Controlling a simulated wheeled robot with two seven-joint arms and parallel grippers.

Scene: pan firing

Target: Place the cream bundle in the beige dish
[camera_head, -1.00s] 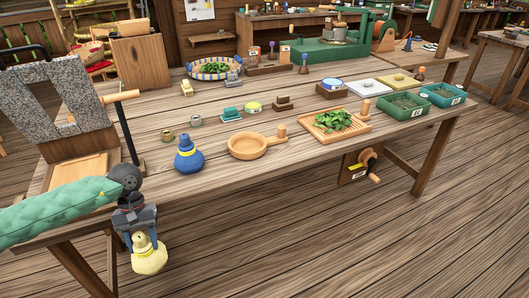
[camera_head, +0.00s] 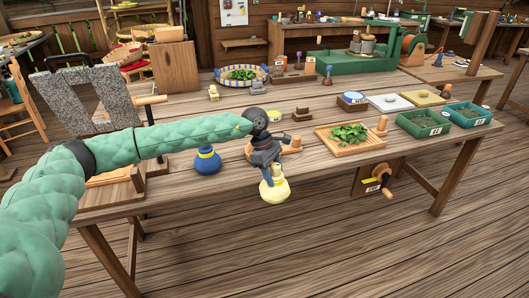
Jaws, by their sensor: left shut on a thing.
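The cream bundle (camera_head: 274,191) has a yellow tie near its neck. My left gripper (camera_head: 268,170) is shut on its top, and the bundle hangs below, in front of the table's front edge in the picture. The beige dish (camera_head: 290,149), a shallow round pan with a stub handle, is on the table just behind my left gripper. The gripper hides most of it; its right side and handle show. The bundle appears nearer to me than the dish and apart from it. My right gripper is not in view.
A blue bundle (camera_head: 207,162) stands left of the dish, close to my left arm. A wooden tray (camera_head: 361,148) of green leaves lies to the right. Green bins (camera_head: 424,125) stand at the right end. A crank (camera_head: 385,182) is mounted at the front edge.

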